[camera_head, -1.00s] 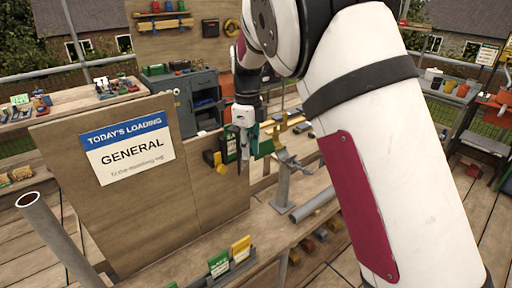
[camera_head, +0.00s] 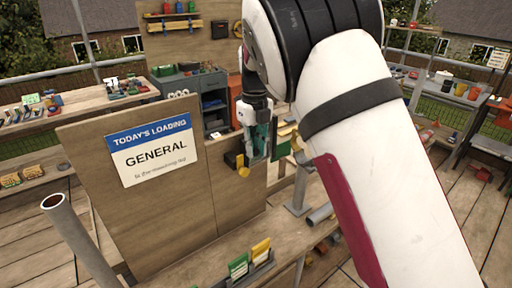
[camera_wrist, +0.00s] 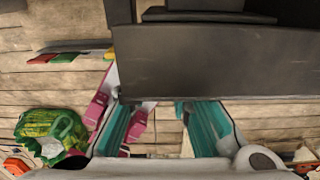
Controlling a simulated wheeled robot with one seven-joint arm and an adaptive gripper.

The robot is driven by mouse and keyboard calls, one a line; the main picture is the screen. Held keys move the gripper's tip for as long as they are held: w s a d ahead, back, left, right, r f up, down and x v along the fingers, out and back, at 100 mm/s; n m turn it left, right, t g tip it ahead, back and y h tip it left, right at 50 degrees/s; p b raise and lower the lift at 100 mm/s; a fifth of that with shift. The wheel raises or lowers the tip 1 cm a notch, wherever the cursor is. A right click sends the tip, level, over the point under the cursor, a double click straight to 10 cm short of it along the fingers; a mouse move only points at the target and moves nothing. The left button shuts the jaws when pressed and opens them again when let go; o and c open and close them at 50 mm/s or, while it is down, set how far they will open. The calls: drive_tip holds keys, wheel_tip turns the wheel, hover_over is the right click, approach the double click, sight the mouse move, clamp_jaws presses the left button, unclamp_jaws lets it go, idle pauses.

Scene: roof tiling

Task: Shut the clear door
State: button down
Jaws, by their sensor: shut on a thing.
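My gripper (camera_head: 256,158) hangs beside the right part of the wooden board, close to a small dark box with a yellow piece (camera_head: 241,168). In the wrist view its two teal fingers (camera_wrist: 160,106) stand apart, and their tips meet the lower edge of a large dark grey panel (camera_wrist: 215,62). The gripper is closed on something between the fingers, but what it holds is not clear. I cannot make out a clear door for certain in either view. My arm hides part of the bench on the right.
A wooden board with a "GENERAL" loading sign (camera_head: 150,150) stands at left. A grey open-fronted cabinet (camera_head: 190,88) is behind. A grey tube (camera_head: 75,235) is in front left. A rack with green and yellow cards (camera_head: 250,262) sits on the front bench.

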idle(0.3)
drive_tip(key=c, duration=1.4)
unclamp_jaws()
drive_tip(key=shift+c, duration=0.2)
wheel_tip(320, 180, up, 12)
